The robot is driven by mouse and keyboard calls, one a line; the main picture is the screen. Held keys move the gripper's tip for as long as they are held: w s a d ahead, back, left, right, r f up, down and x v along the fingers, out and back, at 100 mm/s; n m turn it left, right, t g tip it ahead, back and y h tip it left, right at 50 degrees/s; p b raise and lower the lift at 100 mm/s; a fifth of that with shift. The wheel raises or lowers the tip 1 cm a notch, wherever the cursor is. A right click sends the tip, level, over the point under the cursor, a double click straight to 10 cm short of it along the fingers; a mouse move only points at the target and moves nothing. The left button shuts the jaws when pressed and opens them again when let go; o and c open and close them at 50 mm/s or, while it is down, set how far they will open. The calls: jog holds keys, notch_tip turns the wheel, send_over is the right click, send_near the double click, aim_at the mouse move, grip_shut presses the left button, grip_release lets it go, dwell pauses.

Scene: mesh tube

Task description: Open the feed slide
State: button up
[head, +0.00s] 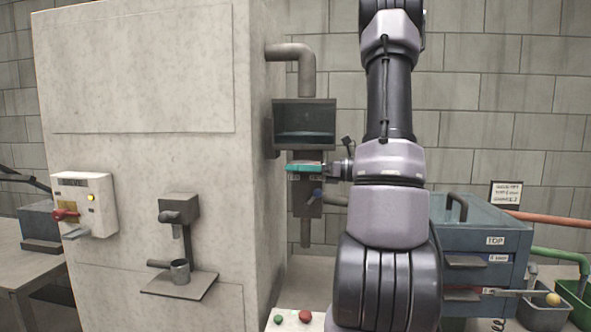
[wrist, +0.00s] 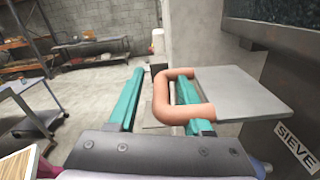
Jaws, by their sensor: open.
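The feed slide appears to be the flat grey plate (wrist: 240,92) with a copper-coloured U-shaped handle (wrist: 161,100) in the wrist view. The plate juts from the dark housing at the right. My gripper (wrist: 160,76) is open, its teal fingers on either side of the handle's outer bar. The right finger passes inside the handle loop; the left finger is outside, with a gap to the bar. In the head view my gripper (head: 303,168) is at the windowed box (head: 304,122) on the machine's side, and the handle cannot be made out there.
A "SIEVE" label (wrist: 295,145) is on the housing. The big pale machine (head: 150,70) stands at left. A blue drawer cabinet (head: 475,222) stands at right, partly behind my arm.

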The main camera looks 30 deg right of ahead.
jog(key=v, duration=1)
jog(key=shift+s+d, duration=0.15)
